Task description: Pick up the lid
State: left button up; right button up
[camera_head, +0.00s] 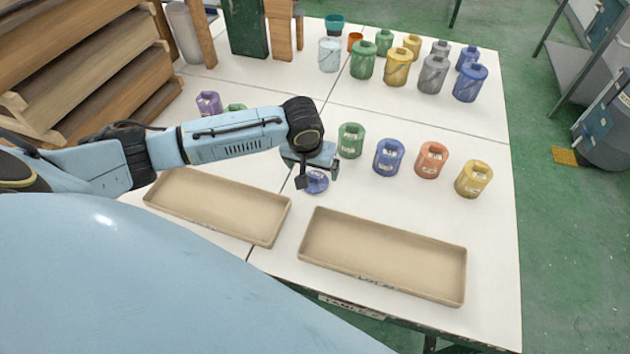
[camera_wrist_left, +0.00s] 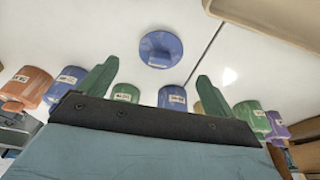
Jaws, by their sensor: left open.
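The blue round lid (camera_head: 316,182) lies flat on the white table between the trays and the row of small cans. In the left wrist view the lid (camera_wrist_left: 161,49) shows whole, with a raised handle in its middle, just past my fingertips. My left gripper (camera_head: 319,172) is over the lid and partly covers it in the head view. In the left wrist view its two green fingers (camera_wrist_left: 156,74) are spread apart with nothing between them. The gap between fingers and lid is hard to judge. My right gripper is not in view.
Two empty tan trays stand at the front, one left (camera_head: 278,236) and one right (camera_head: 385,285). Small green (camera_head: 350,142), blue (camera_head: 388,158), orange (camera_head: 431,160) and yellow (camera_head: 473,179) cans stand close behind the lid. Larger paint cans stand further back. Bare table lies right of the lid.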

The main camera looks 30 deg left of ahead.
aim_at(314, 177)
pick_arm(q)
jog(key=b+x, duration=0.1)
jog(key=x, duration=0.4)
jog(key=shift+w+a+f, duration=0.1)
jog(key=shift+w+f, duration=0.1)
jog(key=shift+f, duration=0.15)
jog(key=c, duration=1)
